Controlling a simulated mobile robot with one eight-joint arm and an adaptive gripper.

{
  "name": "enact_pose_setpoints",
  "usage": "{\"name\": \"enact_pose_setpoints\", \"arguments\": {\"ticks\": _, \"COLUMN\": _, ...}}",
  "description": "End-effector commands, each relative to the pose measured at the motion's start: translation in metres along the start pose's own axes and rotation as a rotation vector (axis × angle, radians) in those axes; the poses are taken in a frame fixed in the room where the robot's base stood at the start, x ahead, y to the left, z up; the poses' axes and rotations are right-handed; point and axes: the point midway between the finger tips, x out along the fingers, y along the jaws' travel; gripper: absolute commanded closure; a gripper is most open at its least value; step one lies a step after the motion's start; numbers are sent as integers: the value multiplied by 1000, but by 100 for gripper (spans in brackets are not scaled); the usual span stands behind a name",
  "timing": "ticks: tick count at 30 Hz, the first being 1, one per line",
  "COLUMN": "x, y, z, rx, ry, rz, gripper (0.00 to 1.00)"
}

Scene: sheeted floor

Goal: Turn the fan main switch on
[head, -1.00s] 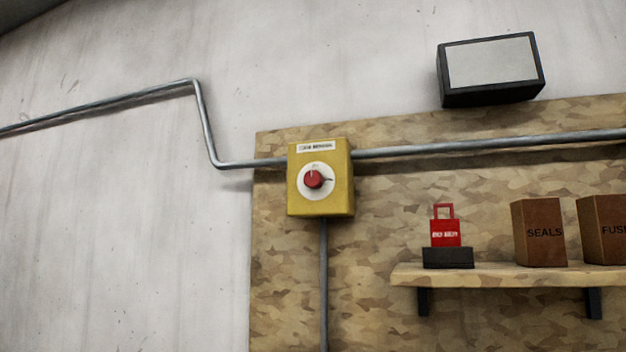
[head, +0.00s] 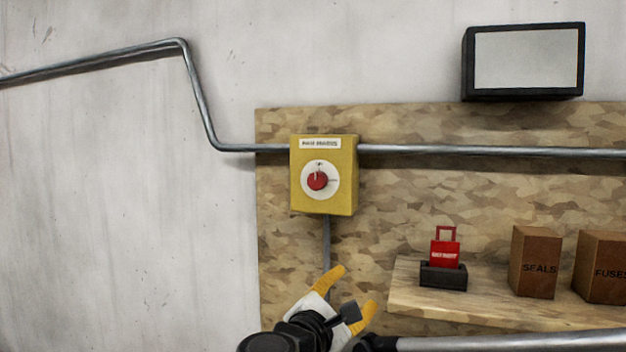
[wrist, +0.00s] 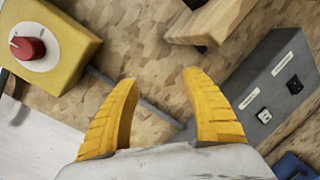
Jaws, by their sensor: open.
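The yellow switch box (head: 345,200) is fixed to the chipboard panel and carries a white label at its top. Its red rotary knob (head: 317,180) sits on a white round dial, with a pale pointer mark toward the top. In the wrist view the knob (wrist: 27,48) and box (wrist: 72,55) are at the upper left, tilted. My gripper (head: 356,294) is below the box in the head view, apart from it. Its two yellow fingers (wrist: 161,105) are spread with nothing between them.
A wooden shelf (head: 450,306) at right holds a red padlock-like item (head: 445,252) on a dark base and brown boxes (head: 535,262). A metal conduit (head: 480,151) crosses the panel. A grey box with two switches (wrist: 272,88) shows in the wrist view.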

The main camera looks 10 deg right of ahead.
Motion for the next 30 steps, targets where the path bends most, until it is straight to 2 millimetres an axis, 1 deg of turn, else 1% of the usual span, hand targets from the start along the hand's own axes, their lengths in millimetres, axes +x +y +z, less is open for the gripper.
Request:
{"name": "enact_pose_setpoints", "arguments": {"ticks": 1, "x": -9, "y": 50, "z": 24, "rx": -96, "ry": -62, "rz": 71, "gripper": 45}}
{"name": "enact_pose_setpoints", "arguments": {"ticks": 3, "x": -23, "y": 96, "z": 39, "rx": -215, "ry": -156, "rz": 150, "gripper": 45}}
{"name": "enact_pose_setpoints", "arguments": {"ticks": 6, "x": -42, "y": 140, "z": 52, "rx": -332, "ry": -263, "rz": 227, "gripper": 45}}
{"name": "enact_pose_setpoints", "arguments": {"ticks": 9, "x": -54, "y": 163, "z": 58, "rx": -393, "ry": -328, "rz": 265, "gripper": 45}}
{"name": "enact_pose_setpoints", "arguments": {"ticks": 11, "x": -56, "y": 168, "z": 60, "rx": -409, "ry": -345, "rz": 274, "gripper": 45}}
{"name": "enact_pose_setpoints", "arguments": {"ticks": 14, "x": -48, "y": 172, "z": 62, "rx": -416, "ry": -354, "rz": 277, "gripper": 45}}
{"name": "enact_pose_setpoints", "arguments": {"ticks": 24, "x": 12, "y": 193, "z": 81, "rx": -414, "ry": -352, "rz": 274, "gripper": 45}}
{"name": "enact_pose_setpoints", "arguments": {"ticks": 27, "x": 25, "y": 198, "z": 85, "rx": -414, "ry": -351, "rz": 275, "gripper": 45}}
{"name": "enact_pose_setpoints", "arguments": {"ticks": 30, "x": 34, "y": 201, "z": 87, "rx": -414, "ry": -351, "rz": 275, "gripper": 45}}
